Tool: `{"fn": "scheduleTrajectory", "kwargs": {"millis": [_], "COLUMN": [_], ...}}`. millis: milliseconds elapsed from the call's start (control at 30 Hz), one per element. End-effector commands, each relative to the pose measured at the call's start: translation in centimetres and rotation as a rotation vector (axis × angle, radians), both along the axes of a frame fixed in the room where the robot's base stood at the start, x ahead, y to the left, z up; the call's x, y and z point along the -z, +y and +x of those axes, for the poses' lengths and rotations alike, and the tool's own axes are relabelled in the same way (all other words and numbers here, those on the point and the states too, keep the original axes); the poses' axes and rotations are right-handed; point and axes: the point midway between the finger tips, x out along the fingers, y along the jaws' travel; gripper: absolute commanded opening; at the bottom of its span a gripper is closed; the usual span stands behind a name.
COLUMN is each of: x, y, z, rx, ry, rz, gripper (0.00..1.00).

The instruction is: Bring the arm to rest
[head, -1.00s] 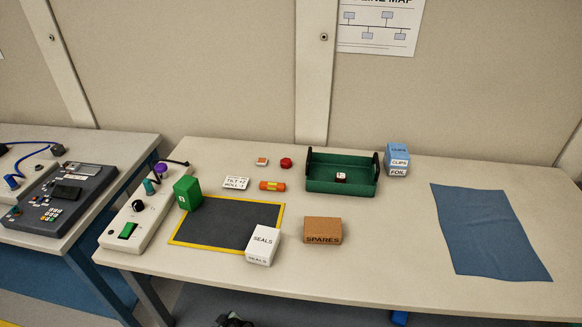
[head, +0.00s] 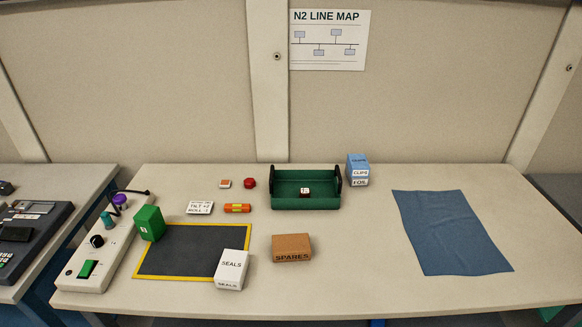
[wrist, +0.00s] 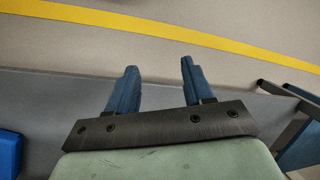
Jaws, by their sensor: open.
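My gripper (wrist: 156,88) shows in the wrist view, with its two blue fingers spread apart and nothing between them. Below and beyond it is the grey floor with a yellow stripe (wrist: 190,37). The gripper and arm do not show in the head view. The table (head: 350,285) there carries several items, none of them touched by the gripper.
The front right is clear.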

Motion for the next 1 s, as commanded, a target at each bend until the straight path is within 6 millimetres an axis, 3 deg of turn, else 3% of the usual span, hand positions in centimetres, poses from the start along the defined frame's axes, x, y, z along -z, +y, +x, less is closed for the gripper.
{"fn": "scheduleTrajectory", "kwargs": {"millis": [33,200,400,533,1000], "x": [-0.6,-2.1,-3.8,-4.4,-4.4], "y": [-1.9,-6.9,-10.7,-11.7,-11.7], "z": [-1.4,-5.3,-9.0,-10.1,-10.1], "rx": [0.043,0.171,0.285,0.319,0.319], "ry": [0.046,0.19,0.319,0.359,0.359], "rz": [-0.03,-0.139,-0.243,-0.277,-0.277], "gripper": [0.51,0.51,0.51,0.51,0.51]}}
